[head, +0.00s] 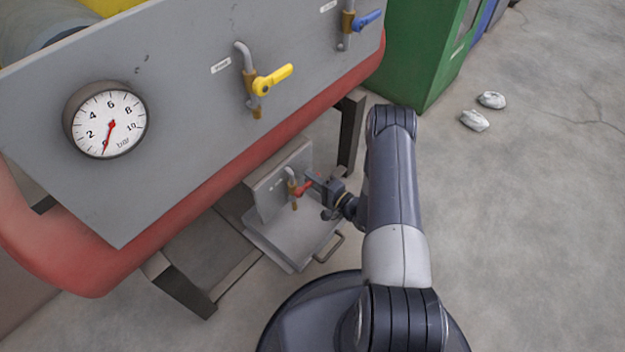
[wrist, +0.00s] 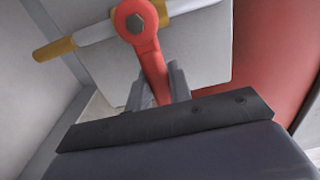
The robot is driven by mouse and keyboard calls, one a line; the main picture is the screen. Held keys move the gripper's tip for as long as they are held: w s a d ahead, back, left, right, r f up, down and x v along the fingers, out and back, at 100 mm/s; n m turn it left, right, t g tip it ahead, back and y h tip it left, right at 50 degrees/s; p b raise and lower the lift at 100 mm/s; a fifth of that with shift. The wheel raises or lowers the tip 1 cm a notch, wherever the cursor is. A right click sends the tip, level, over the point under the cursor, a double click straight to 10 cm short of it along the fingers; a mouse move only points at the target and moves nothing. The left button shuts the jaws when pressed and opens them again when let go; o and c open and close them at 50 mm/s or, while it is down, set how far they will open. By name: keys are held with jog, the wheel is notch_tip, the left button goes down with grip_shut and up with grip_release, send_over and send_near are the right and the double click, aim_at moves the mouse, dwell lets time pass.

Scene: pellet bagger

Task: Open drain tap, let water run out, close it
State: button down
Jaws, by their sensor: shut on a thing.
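The drain tap (head: 294,190) is a small pipe with a brass end and a red lever (head: 304,188), low on a grey plate under the red machine frame. In the wrist view the red lever (wrist: 148,48) lies crosswise to the pipe (wrist: 95,33). My gripper (head: 314,182) reaches in from the right. Its fingers (wrist: 158,86) are shut on the lever's free end, which is partly hidden between them. The brass outlet (wrist: 54,49) is at the left in the wrist view. No water is visible at it.
A grey tray (head: 287,252) with a handle lies below the tap. Above are a panel with a gauge (head: 108,122) reading near 0, a yellow lever (head: 273,80) and a blue lever (head: 367,20). White lumps (head: 475,120) lie on the floor, which is otherwise open at the right.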

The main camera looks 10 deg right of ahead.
aim_at(309, 181)
notch_tip(309, 181, up, 2)
jog(key=n, duration=0.2)
jog(key=n+b, duration=0.1)
jog(key=n, duration=0.1)
jog(key=shift+s+a, duration=0.15)
jog(key=shift+s+a+r+n+b, duration=0.2)
jog(key=shift+r+n, duration=0.15)
jog(key=shift+n, duration=0.45)
jog(key=shift+s+a+r+n+b, duration=0.15)
jog(key=shift+r+n, duration=0.2)
jog(key=shift+n, duration=0.45)
jog(key=shift+s+a+r+n+b, duration=0.1)
jog(key=shift+a+r+n+b, duration=0.2)
jog(key=shift+n, duration=0.5)
jog(key=shift+d+r, duration=0.1)
jog(key=c, duration=1.3)
grip_release()
